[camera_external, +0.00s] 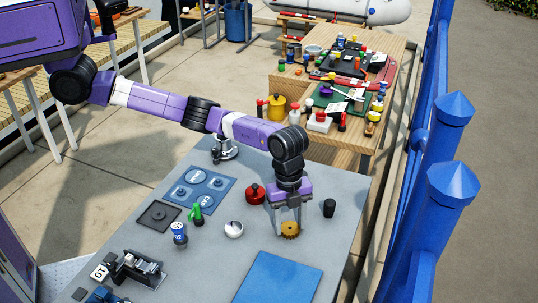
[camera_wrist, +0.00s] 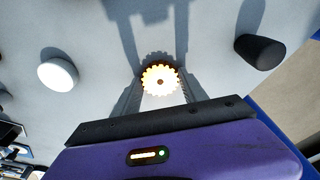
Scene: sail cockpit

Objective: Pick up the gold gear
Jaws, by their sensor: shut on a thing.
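The gold gear (camera_external: 290,229) is a small toothed disc near the right side of the grey table. My gripper (camera_external: 289,227) points down at it, and its two fingers stand on either side of the gear. In the wrist view the gear (camera_wrist: 161,80) sits between the fingertips of my gripper (camera_wrist: 160,82), gripped at its edges. A dark toothed shape shows just beyond it, probably its shadow. I cannot tell whether the gear touches the tabletop or is slightly above it.
A black cylinder (camera_external: 329,208) stands right of my gripper, a red round object (camera_external: 255,193) behind left, and a white dome (camera_external: 233,229) to the left. A blue mat (camera_external: 278,279) lies in front. Blue posts (camera_external: 452,200) rise beyond the table's right edge (camera_external: 357,215).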

